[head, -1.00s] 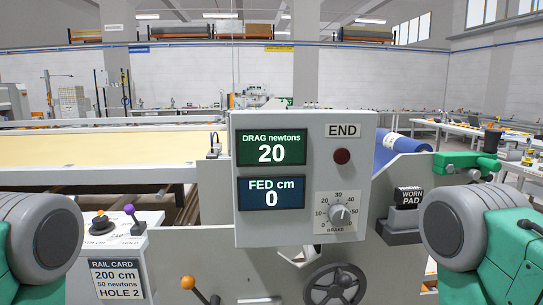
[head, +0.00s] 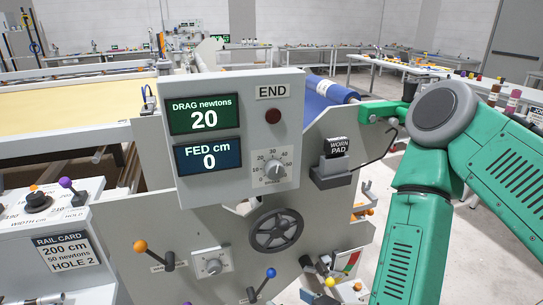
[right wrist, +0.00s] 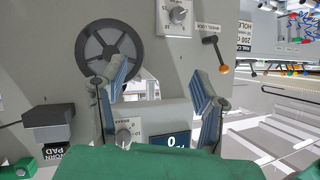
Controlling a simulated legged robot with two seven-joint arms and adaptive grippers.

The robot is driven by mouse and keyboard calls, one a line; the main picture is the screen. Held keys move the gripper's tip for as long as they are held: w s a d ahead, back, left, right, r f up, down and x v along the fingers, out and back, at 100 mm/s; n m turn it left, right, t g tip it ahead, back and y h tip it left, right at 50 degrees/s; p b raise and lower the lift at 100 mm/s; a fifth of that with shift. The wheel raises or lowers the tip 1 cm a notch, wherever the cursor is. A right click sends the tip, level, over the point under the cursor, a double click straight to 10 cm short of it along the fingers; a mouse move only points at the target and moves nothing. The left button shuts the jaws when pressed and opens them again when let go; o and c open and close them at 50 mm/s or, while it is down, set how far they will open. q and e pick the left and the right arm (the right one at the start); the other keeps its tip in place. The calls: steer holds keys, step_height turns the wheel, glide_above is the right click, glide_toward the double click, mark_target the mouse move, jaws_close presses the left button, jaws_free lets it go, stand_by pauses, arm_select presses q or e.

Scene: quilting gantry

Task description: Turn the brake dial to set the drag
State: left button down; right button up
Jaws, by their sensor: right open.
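The brake dial (head: 273,168) is a small grey knob on a white scale plate, low on the right of the grey control box (head: 288,120). The green drag display (head: 205,116) reads 20 newtons. In the right wrist view the picture is upside down, and the dial (right wrist: 124,136) shows behind the left finger, partly cut off by my green arm. My right gripper (right wrist: 158,70) is open and empty, apart from the dial. My left gripper is out of view.
The rail card (head: 64,252) reads 200 cm, 50 newtons, HOLE 2. Below the box are a handwheel (head: 276,231), a second dial (head: 211,264) and an orange-knobbed lever (head: 140,246). A worn pad block (head: 333,170) juts out right of the box.

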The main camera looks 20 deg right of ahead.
mark_target(276, 172)
steer(key=w+d+r+m+t+h+p, duration=0.1)
steer(key=w+d+r+m+t+h, duration=0.15)
steer(key=r, duration=0.65)
steer(key=w+d+r+m+t+h+p, duration=0.1)
steer(key=w+r+t, duration=0.25)
steer(key=r, duration=0.45)
steer(key=shift+n, duration=0.25)
steer(key=w+p, duration=0.1)
steer(key=w, duration=0.3)
steer(key=w+p, duration=0.2)
steer(key=w, duration=0.2)
steer(key=w+p, duration=0.2)
steer(key=w, duration=0.3)
steer(key=shift+a+r, duration=0.15)
steer(key=shift+a, duration=0.1)
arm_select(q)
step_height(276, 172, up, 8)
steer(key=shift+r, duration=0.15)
arm_select(e)
steer(key=shift+a, duration=0.15)
steer(key=c, duration=1.2)
